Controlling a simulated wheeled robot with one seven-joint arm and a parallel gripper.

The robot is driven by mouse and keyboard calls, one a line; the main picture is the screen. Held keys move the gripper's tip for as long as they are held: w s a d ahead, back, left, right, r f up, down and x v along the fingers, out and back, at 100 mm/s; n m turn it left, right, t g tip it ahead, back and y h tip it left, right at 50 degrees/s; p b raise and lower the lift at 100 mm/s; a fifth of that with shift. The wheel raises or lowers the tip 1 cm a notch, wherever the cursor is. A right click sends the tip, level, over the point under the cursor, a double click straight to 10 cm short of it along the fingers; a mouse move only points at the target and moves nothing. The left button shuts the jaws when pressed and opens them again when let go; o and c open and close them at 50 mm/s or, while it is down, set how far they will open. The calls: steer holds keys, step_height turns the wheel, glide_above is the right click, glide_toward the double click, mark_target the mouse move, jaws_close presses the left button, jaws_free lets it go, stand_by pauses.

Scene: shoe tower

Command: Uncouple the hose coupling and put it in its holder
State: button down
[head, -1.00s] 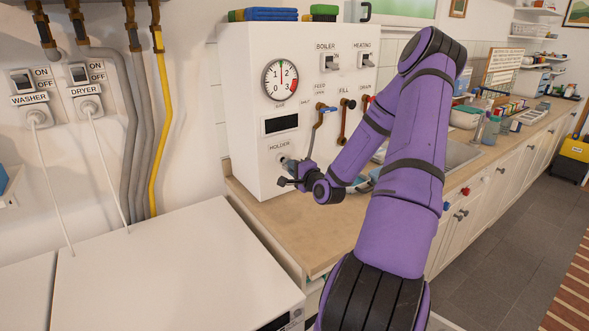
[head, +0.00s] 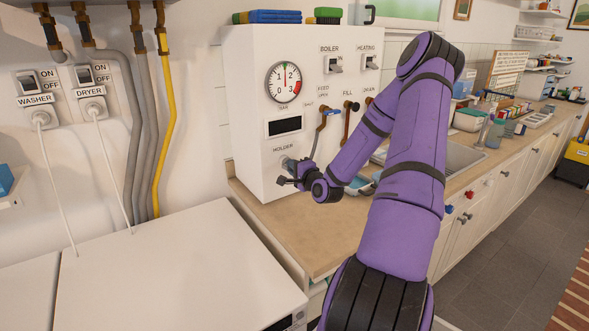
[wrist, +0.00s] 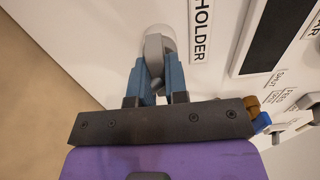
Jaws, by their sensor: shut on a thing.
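The hose coupling (wrist: 154,50) is a grey piece between the blue fingers of my gripper (wrist: 157,72) in the wrist view. It is at the pale round holder (wrist: 162,36) beside the HOLDER label on the white boiler unit. My gripper is shut on it. I cannot tell how deeply the coupling sits in the holder. In the head view my gripper (head: 289,166) is against the unit's front, just below the HOLDER label, and my wrist hides most of the coupling.
The white boiler unit (head: 245,110) carries a gauge (head: 284,82), a dark display (head: 283,126), the blue feed lever (head: 329,113) and fill and drain valves. The wooden counter (head: 300,232) in front is mostly clear. A white appliance top (head: 180,275) is at lower left.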

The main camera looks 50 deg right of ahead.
steer(key=shift+w, duration=0.15)
steer(key=c, duration=1.1)
jaws_free()
steer(key=shift+o, duration=0.2)
steer(key=v, duration=1)
steer(key=shift+s, duration=0.35)
steer(key=shift+a, duration=0.1)
